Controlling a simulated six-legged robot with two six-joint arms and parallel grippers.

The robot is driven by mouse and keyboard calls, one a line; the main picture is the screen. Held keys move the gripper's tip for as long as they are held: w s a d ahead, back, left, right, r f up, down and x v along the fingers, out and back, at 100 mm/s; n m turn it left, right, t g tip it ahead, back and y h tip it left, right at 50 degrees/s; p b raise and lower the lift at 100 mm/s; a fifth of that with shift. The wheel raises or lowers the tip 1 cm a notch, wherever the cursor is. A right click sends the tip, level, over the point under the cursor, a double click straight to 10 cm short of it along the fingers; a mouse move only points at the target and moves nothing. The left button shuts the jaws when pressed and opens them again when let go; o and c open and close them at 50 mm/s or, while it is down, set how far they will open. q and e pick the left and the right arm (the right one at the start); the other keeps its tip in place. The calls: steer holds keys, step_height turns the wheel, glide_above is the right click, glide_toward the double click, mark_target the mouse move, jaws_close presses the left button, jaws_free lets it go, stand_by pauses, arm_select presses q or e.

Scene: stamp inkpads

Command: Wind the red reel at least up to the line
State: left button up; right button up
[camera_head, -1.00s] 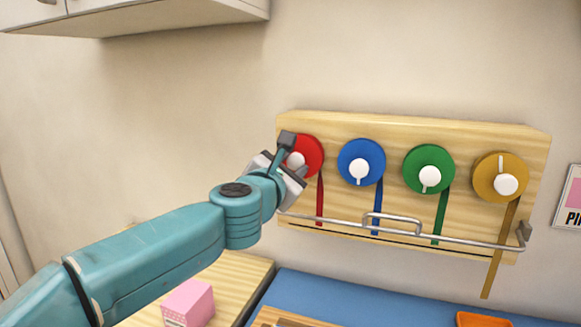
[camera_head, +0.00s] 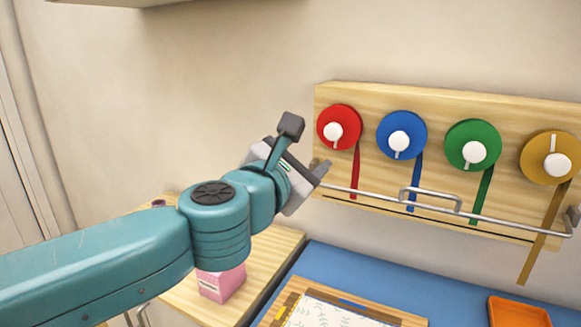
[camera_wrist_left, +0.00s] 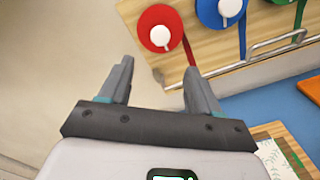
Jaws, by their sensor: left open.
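The red reel (camera_head: 349,114) is the leftmost of several reels on a wooden board. Its white knob (camera_head: 333,131) has a short handle pointing down. A red ribbon (camera_head: 355,175) hangs from it and ends near the dark line (camera_head: 385,209) low on the board, partly behind a metal rail. My left gripper (camera_head: 319,172) is open and empty, below and left of the red reel, apart from it. In the left wrist view, the red reel (camera_wrist_left: 152,14) shows beyond and above the two spread fingers (camera_wrist_left: 157,80). My right gripper is out of view.
Blue (camera_head: 405,120), green (camera_head: 474,128) and yellow (camera_head: 540,140) reels sit to the right. The yellow ribbon (camera_head: 538,245) hangs well past the line. A metal rail (camera_head: 380,195) crosses in front of the board. A pink box (camera_head: 222,283) and orange tray (camera_head: 520,312) stand below.

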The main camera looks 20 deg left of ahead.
arm_select(q)
steer(key=s, duration=0.5)
stand_by(0.3)
